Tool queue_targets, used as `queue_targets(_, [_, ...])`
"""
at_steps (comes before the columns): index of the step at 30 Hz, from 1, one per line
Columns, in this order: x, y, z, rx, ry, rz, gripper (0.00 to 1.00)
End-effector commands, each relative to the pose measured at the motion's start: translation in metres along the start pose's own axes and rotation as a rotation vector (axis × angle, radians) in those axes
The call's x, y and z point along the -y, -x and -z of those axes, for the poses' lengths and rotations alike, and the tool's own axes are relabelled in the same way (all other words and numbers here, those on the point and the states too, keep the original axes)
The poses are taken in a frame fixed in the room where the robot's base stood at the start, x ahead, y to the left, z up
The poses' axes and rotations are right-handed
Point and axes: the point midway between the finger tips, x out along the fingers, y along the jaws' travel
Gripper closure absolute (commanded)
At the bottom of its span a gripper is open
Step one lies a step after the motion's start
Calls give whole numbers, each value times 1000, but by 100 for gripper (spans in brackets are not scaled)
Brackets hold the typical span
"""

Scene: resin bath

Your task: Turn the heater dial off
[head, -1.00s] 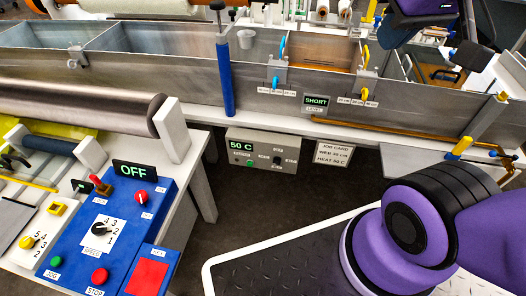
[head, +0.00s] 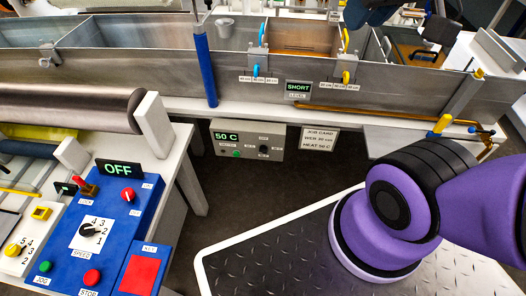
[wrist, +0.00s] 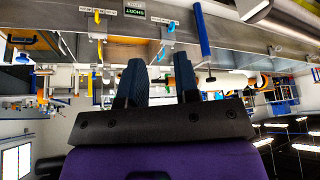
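The heater box (head: 222,150) is a pale grey unit under the bath's front edge in the head view. Its display (head: 226,136) reads 50 C in green. A small black dial (head: 264,149) sits on its right side with small labels around it; its pointer is too small to read. A green spot (head: 236,154) shows left of the dial. My gripper (wrist: 158,82) shows in the wrist view with two dark fingers apart and nothing between them. It is away from the heater box, and the box is not clearly visible in the wrist view.
A job card (head: 319,140) reading HEAT 50 C hangs right of the box. The long metal bath (head: 130,75) runs above it, with a blue post (head: 205,70) in front. A blue control panel (head: 120,220) reading OFF stands at left. The floor before the box is open.

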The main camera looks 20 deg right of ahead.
Motion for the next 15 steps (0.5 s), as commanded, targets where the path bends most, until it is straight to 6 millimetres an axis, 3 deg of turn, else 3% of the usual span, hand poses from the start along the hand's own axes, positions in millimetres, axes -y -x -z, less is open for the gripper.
queue_targets(5, [12,-19,32,-24,-79,42,64])
queue_targets(15, [52,-89,120,-101,-373,156,64])
